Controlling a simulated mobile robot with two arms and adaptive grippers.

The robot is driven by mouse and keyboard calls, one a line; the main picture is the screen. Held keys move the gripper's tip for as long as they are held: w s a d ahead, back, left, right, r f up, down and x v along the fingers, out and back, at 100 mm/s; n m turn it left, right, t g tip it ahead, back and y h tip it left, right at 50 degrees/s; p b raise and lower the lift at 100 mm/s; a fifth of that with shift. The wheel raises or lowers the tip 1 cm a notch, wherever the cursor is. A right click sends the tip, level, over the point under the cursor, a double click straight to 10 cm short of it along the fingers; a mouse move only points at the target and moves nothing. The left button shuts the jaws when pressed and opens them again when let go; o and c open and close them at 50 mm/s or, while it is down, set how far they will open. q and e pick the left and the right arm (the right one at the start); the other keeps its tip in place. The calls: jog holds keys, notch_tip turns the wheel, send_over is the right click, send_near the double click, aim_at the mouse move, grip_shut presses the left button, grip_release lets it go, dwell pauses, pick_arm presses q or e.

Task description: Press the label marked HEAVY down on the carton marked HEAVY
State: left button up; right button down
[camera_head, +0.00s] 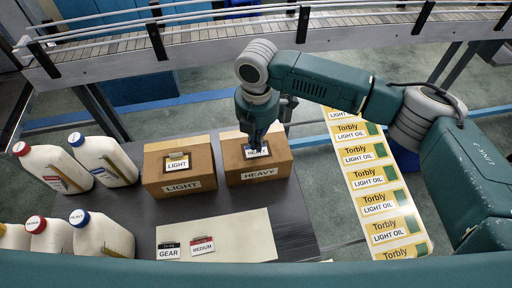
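My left gripper does not show.
The carton marked LIGHT (180,173) stands just left, with a label on top. GEAR (168,250) and MEDIUM (202,246) labels lie on a beige sheet (240,233). Several white jugs (104,160) stand at left. A yellow label strip (370,178) hangs at right; a conveyor (200,42) runs behind.

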jog(key=shift+f, duration=0.3)
jog(key=shift+f+b, duration=0.4)
jog(key=shift+f, duration=0.35)
dwell(0.5)
dwell(0.4)
notch_tip(320, 180, up, 8)
jog(key=p, duration=0.8)
dwell(0.5)
